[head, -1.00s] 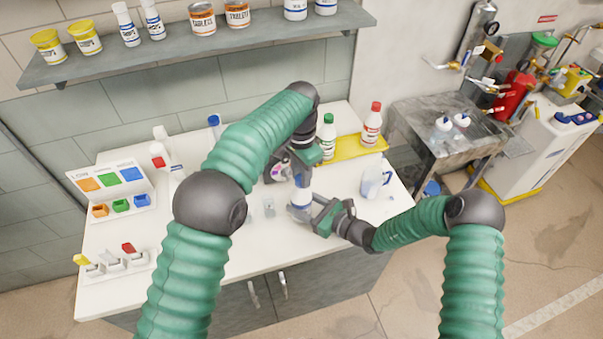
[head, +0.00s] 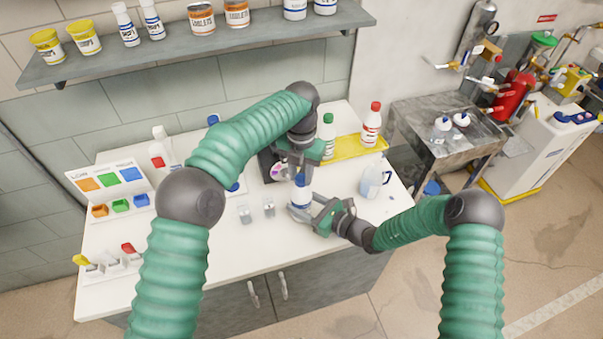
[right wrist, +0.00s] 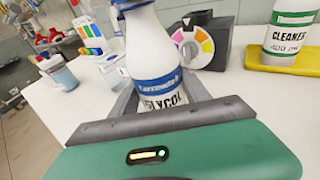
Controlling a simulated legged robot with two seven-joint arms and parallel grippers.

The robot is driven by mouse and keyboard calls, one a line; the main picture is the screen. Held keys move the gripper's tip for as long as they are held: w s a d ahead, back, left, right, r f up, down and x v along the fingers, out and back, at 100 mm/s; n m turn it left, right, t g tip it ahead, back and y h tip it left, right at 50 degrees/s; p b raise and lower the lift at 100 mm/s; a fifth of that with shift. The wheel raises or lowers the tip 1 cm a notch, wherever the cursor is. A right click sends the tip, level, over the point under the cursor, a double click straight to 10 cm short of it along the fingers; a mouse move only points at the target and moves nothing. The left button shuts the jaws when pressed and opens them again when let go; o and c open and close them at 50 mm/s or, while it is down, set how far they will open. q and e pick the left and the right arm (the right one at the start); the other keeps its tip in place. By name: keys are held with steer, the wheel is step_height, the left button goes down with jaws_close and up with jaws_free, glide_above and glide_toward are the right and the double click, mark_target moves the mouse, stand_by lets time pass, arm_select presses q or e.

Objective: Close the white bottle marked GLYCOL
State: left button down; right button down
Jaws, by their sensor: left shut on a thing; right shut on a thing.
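The white GLYCOL bottle (head: 300,194), with a blue band, stands upright on the white bench. In the right wrist view the bottle (right wrist: 152,55) sits between the fingers of my right gripper (head: 311,208), which is shut around its lower body. My left gripper (head: 301,172) is directly above, shut at the blue cap (head: 300,179) at the bottle's top. A sliver of blue shows at the neck in the right wrist view. How the cap sits on the neck is mostly hidden.
A black device with a colour wheel (head: 279,170) stands just behind the bottle. A yellow tray (head: 352,149) holds a green-capped bottle (head: 327,133) and a red-capped bottle (head: 371,125). A jug (head: 374,179) stands right. Two small clear containers (head: 245,214) stand left. A shelf (head: 180,49) hangs above.

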arm_select(q)
steer(key=shift+w+r, duration=0.1)
steer(key=shift+w, duration=0.05)
arm_select(e)
steer(key=shift+s+a, duration=0.25)
arm_select(q)
steer(key=c, duration=1.4)
jaws_free()
steer(key=o, duration=0.3)
arm_select(e)
steer(key=shift+w+d, duration=0.1)
arm_select(q)
step_height(320, 180, up, 4)
steer(key=shift+r, duration=0.2)
arm_select(e)
steer(key=shift+d, duration=0.1)
steer(key=shift+w, duration=0.1)
arm_select(q)
steer(key=shift+c, duration=0.3)
